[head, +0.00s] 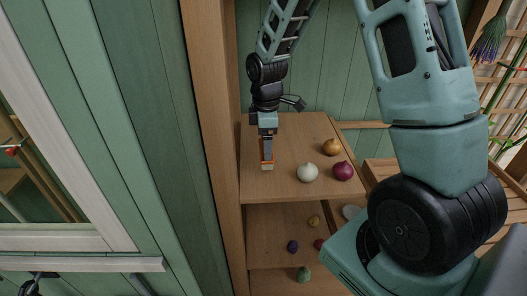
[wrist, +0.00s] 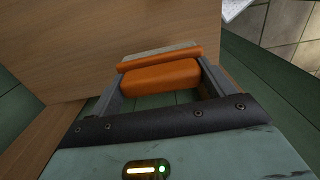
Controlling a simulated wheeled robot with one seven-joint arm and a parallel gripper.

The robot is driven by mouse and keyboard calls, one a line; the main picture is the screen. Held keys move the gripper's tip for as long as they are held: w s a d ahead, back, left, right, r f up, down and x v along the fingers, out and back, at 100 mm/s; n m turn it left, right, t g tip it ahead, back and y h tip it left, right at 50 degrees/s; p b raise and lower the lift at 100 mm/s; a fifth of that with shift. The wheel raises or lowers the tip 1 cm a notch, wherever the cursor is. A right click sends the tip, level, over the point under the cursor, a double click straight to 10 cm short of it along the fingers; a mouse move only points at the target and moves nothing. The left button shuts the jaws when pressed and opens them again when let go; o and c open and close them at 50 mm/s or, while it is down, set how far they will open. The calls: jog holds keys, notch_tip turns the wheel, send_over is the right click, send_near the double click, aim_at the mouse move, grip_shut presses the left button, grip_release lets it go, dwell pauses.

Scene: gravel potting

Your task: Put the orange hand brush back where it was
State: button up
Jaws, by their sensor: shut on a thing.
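The orange hand brush (head: 267,164) is held in my gripper (head: 267,151), over the left part of the upper wooden shelf (head: 256,187). In the wrist view the brush's orange body (wrist: 160,76) lies between the two fingers of my gripper (wrist: 157,82), which are shut on it. Its pale bristles (wrist: 160,53) show beyond the orange part, close to a wooden surface (wrist: 110,35). I cannot tell whether the bristles touch the shelf.
On the upper shelf, right of the brush, stand a white onion (head: 307,173), a red onion (head: 342,171) and a golden onion (head: 331,147). A lower shelf (head: 265,222) holds small vegetables. A wooden post (head: 212,150) rises at the left.

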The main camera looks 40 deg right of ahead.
jog(key=shift+f+p, duration=0.55)
jog(key=shift+f, duration=1.65)
jog(key=shift+f, duration=0.2)
jog(key=o, duration=0.9)
notch_tip(320, 180, up, 12)
jog(key=b, duration=0.3)
jog(key=shift+r+b, duration=0.2)
jog(key=shift+b, duration=0.15)
